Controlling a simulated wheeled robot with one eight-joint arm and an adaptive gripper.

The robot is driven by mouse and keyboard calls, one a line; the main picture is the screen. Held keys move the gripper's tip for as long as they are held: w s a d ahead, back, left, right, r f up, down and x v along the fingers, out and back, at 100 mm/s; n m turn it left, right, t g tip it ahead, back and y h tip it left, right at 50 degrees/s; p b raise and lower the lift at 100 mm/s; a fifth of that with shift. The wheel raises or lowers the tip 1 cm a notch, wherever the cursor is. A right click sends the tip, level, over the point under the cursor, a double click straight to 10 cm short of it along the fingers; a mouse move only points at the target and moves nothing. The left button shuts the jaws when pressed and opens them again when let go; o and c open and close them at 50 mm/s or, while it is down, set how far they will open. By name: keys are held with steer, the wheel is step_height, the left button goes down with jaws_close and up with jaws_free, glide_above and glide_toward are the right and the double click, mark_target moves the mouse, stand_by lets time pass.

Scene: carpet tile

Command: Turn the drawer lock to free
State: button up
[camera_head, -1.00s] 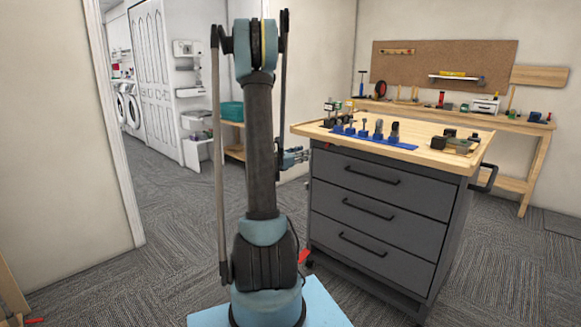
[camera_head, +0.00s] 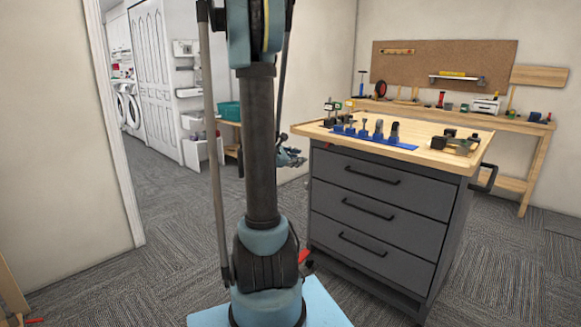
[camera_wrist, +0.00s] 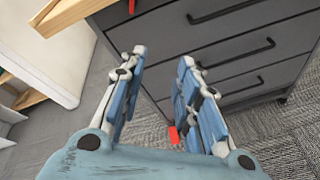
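The grey drawer cabinet (camera_head: 375,205) has three drawers with black bar handles and a wooden top. In the wrist view its front (camera_wrist: 225,60) fills the upper right, seen at a tilt. A small red piece (camera_wrist: 132,6) shows at the top edge of the wrist view, on the cabinet front near its upper corner; it may be the lock's lever, but it is cut off. My gripper (camera_wrist: 162,55) is open and empty, its two blue fingers apart in front of the cabinet. In the head view my gripper (camera_head: 291,158) is left of the cabinet, partly hidden by my arm.
A blue rack of tools (camera_head: 375,137) and a small clamp-like tool (camera_head: 455,143) are on the cabinet top. A red piece (camera_head: 304,255) sits low by the cabinet's left caster. A workbench (camera_head: 450,112) stands behind. Carpet (camera_head: 160,250) is clear at left.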

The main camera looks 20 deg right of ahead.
steer(key=shift+s+a+f+m+g+y, duration=0.2)
steer(key=shift+s+a+m+y, duration=0.3)
steer(key=shift+s+a+m, duration=0.4)
steer(key=shift+s+a+f+m+g+y, duration=0.15)
steer(key=shift+s+a+m+y, duration=0.4)
steer(key=shift+s+a, duration=0.6)
